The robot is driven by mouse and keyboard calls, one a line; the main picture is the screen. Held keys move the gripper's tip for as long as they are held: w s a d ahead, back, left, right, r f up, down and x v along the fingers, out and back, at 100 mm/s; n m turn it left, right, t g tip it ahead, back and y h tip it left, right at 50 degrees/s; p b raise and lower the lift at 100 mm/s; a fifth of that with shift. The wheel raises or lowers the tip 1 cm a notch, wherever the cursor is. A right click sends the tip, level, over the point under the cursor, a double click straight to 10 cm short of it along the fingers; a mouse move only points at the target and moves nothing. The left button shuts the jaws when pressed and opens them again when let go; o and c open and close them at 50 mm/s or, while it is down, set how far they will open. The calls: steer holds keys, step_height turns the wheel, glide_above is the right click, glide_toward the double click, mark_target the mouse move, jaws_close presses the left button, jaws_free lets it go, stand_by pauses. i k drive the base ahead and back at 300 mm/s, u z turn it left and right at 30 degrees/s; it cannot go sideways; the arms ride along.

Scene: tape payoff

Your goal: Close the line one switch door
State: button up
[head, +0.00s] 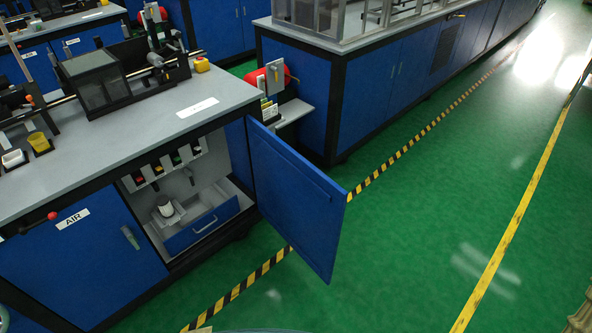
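A blue switch door (298,205) stands wide open at the right side of the near cabinet, hinged at its left edge and sticking out over the green floor. Behind it the open cabinet shows a switch panel (168,172) with several coloured switches. Below are a blue drawer (203,226) with a pale handle and a white roll (165,206). A white label (197,107) on the counter above the opening is too small to read. My gripper is not in view, so nothing shows it touching the door.
A shut blue door (85,262) marked AIR is left of the opening, with a red-knobbed lever (50,217) above it. A grey side shelf (292,112) with a red item stands behind the open door. Green floor (420,230) with striped tape is clear on the right.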

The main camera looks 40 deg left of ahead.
mark_target(305, 206)
steer(key=z, duration=0.05)
steer(key=i, duration=2.7)
steer(key=u, duration=4.45)
steer(key=k, duration=1.2)
steer(key=z, duration=0.95)
